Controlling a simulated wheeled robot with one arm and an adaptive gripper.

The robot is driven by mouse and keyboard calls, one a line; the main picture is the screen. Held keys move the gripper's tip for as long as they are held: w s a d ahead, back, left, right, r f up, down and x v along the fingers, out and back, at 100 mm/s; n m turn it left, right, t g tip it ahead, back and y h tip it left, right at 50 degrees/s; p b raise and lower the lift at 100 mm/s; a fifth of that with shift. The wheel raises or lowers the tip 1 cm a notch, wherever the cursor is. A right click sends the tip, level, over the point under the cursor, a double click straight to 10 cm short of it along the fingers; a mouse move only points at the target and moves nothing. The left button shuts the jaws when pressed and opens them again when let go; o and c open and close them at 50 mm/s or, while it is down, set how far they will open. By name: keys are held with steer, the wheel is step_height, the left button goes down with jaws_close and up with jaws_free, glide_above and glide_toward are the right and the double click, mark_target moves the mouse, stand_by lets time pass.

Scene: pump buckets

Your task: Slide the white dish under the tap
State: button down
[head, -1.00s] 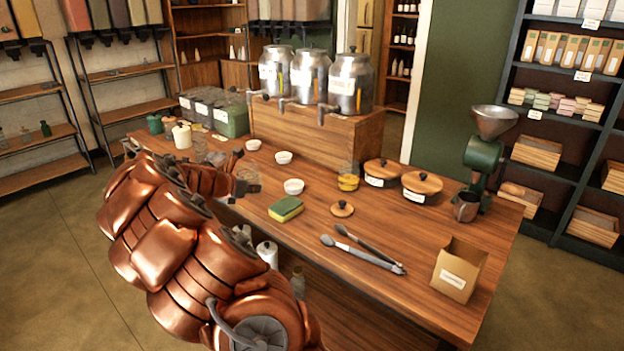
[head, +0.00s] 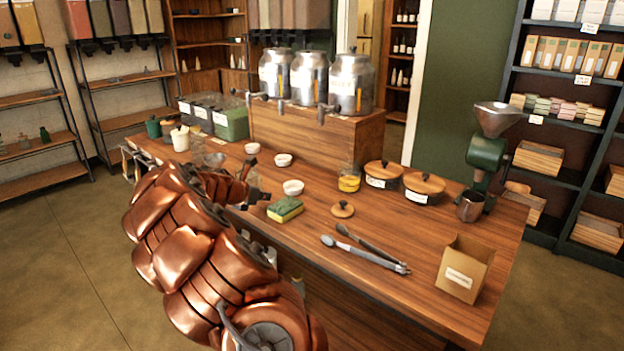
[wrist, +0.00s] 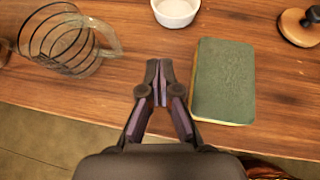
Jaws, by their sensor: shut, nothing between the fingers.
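Three small white dishes stand on the wooden counter: a near one (head: 293,188), a middle one (head: 283,160) and a far one (head: 252,148). The near dish shows at the top edge of the wrist view (wrist: 176,10), partly cut off. Three steel urns have a left tap (head: 249,97), a middle tap (head: 281,103) and a right tap (head: 322,112) above the counter, behind the dishes. My gripper (wrist: 157,72) is shut and empty, at the counter's front edge. It points towards the near dish and is apart from it. In the head view its fingers are small and partly hidden.
A green and yellow sponge (wrist: 223,82) lies just right of my gripper. A glass jug (wrist: 75,40) stands close on its left. A wooden lid (head: 342,209), tongs (head: 365,254) and a yellow-filled jar (head: 349,180) are farther right. Bare counter lies between the near dish and the urn stand.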

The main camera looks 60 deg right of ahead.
mark_target(310, 185)
steer(key=shift+s+d+f+b, duration=0.3)
steer(key=shift+d+f+b, duration=0.25)
steer(key=shift+d, duration=0.25)
steer(key=shift+s+d+r+p, duration=0.1)
steer(key=shift+s+d+p, duration=0.1)
steer(key=shift+d+p, duration=0.25)
steer(key=shift+s+d+p, duration=0.15)
steer(key=shift+d+p, duration=0.1)
steer(key=shift+d, duration=0.35)
steer(key=shift+s+d+p, duration=0.15)
steer(key=shift+d+p, duration=0.15)
steer(key=shift+d, duration=0.4)
steer(key=shift+s+d+p, duration=0.15)
steer(key=shift+d+p, duration=0.1)
steer(key=shift+d, duration=0.4)
steer(key=shift+s+d+p, duration=0.65)
steer(key=shift+d+p, duration=0.2)
steer(key=shift+d, duration=1.3)
steer(key=shift+s+d+p, duration=0.7)
steer(key=shift+d+p, duration=0.15)
steer(key=shift+d, duration=1.3)
steer(key=shift+s+d+p, duration=0.65)
steer(key=shift+d+p, duration=0.2)
steer(key=shift+d, duration=1.3)
steer(key=shift+d, duration=0.1)
